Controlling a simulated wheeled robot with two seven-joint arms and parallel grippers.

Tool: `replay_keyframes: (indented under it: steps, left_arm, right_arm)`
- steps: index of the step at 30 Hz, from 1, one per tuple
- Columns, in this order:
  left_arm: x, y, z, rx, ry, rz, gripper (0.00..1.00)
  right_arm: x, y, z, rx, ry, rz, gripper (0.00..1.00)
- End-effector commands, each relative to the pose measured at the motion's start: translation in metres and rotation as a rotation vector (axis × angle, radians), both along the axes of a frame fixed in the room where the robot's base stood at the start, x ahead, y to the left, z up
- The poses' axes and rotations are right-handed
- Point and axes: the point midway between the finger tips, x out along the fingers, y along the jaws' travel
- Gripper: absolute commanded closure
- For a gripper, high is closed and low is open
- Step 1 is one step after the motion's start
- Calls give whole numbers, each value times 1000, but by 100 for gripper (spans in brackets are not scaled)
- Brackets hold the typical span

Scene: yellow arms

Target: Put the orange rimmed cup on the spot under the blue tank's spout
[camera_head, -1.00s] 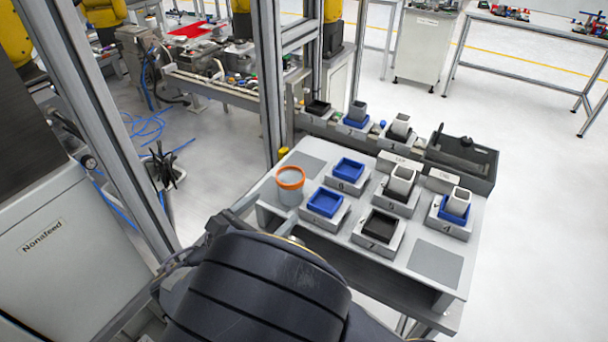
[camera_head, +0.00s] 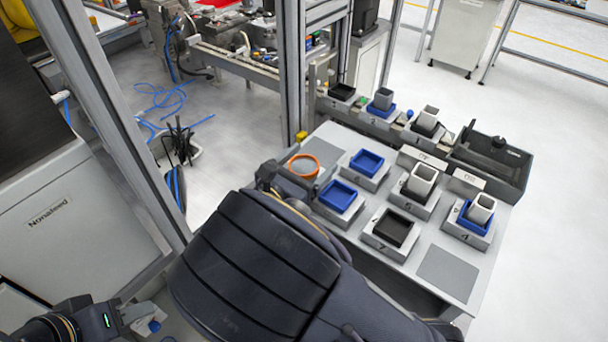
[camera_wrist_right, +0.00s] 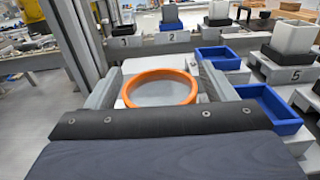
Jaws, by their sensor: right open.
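The orange rimmed cup (camera_head: 303,166) stands at the far left corner of the grey table, its lower part hidden behind my right arm. In the right wrist view its orange rim (camera_wrist_right: 160,88) lies between the two fingers of my right gripper (camera_wrist_right: 160,75). That gripper is open, with a finger on each side of the cup; I see a gap beside the rim. My left gripper (camera_head: 138,320) is at the lower left of the head view, far from the cup; its jaw opening is unclear. No blue tank or spout is in view.
Blue trays (camera_head: 341,196), a black tray (camera_head: 396,228) and grey square cups (camera_head: 421,179) on numbered blocks stand right of the cup. A metal post (camera_head: 291,70) rises behind the table's left corner. A black bin (camera_head: 492,160) stands at the back right.

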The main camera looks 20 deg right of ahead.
Motion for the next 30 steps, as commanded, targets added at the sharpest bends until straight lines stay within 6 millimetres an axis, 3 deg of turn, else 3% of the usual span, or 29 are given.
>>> replay_keyframes:
  steps: [7,18,20,30]
  left_arm:
    - [0,0,0,0,0,0,64]
    - [0,0,0,0,0,0,64]
    - [0,0,0,0,0,0,64]
    - [0,0,1,0,0,0,64]
  right_arm:
    - [1,-1,0,0,0,2,23]
    - [1,-1,0,0,0,1,71]
    - [1,-1,0,0,0,1,74]
    - [1,-1,9,2,-2,2,74]
